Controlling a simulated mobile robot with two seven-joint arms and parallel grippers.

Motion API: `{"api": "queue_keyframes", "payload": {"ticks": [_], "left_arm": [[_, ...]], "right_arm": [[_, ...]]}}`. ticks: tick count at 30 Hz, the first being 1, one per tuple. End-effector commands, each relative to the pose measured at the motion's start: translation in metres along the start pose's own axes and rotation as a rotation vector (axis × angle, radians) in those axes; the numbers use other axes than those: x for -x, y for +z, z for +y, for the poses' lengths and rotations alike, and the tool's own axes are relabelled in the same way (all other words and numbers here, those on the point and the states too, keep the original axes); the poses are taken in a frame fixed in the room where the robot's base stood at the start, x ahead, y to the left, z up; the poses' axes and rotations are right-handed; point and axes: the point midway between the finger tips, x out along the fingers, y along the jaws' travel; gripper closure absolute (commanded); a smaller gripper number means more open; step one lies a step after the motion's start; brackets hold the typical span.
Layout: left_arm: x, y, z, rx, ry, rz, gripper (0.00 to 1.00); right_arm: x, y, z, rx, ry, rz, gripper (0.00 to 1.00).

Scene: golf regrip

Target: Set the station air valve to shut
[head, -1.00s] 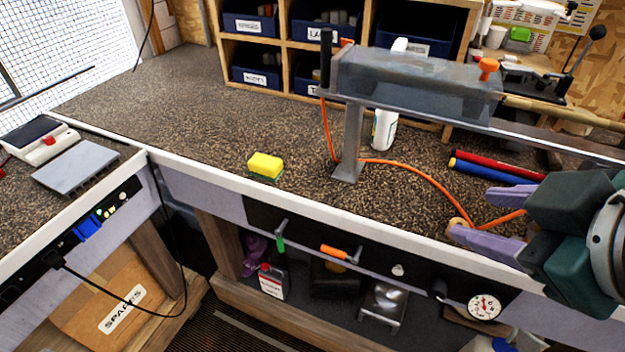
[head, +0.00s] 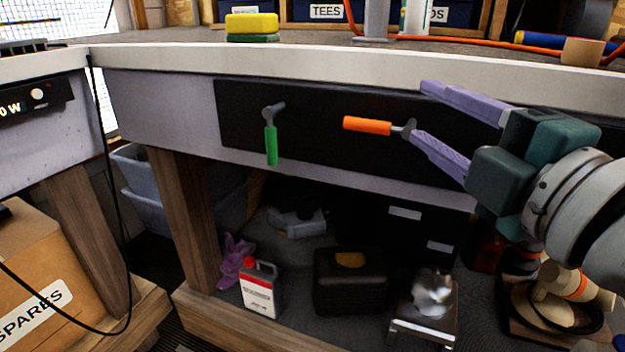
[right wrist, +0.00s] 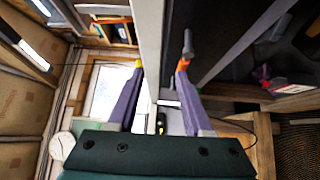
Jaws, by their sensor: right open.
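Two lever valves are on the black panel (head: 330,100) under the bench edge. The green handle (head: 271,146) hangs straight down from its pivot. The orange handle (head: 367,125) lies about level, pointing left from its grey pivot (head: 405,130). I see no readable label telling which is the air valve. My right gripper (head: 419,112) is open and empty, just right of the orange handle, its lower fingertip close to the pivot; I cannot tell if they touch. In the right wrist view, an orange part (right wrist: 183,64) shows at the right fingertip. My left gripper is not in view.
The white bench edge (head: 300,62) runs just above the panel. A yellow sponge (head: 252,23) sits on the bench. Below are a red-capped bottle (head: 260,290), a black case (head: 350,282) and a metal stand (head: 425,312). Space before the panel's left part is clear.

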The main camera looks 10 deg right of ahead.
Motion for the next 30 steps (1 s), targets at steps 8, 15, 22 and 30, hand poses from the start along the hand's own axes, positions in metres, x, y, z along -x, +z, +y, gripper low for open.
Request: {"api": "queue_keyframes", "payload": {"ticks": [8, 15, 22, 30], "left_arm": [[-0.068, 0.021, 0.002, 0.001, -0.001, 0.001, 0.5], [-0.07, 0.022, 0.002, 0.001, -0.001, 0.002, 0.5], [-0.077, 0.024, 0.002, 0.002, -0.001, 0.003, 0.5], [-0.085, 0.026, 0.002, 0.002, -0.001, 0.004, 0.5]], "right_arm": [[-0.003, -0.009, -0.054, 0.138, 0.094, 0.066, 0.49], [-0.021, -0.012, -0.05, 0.153, 0.105, 0.073, 0.49], [-0.06, -0.015, -0.047, 0.152, 0.105, 0.073, 0.49], [-0.094, -0.018, -0.044, 0.149, 0.102, 0.073, 0.49]]}}
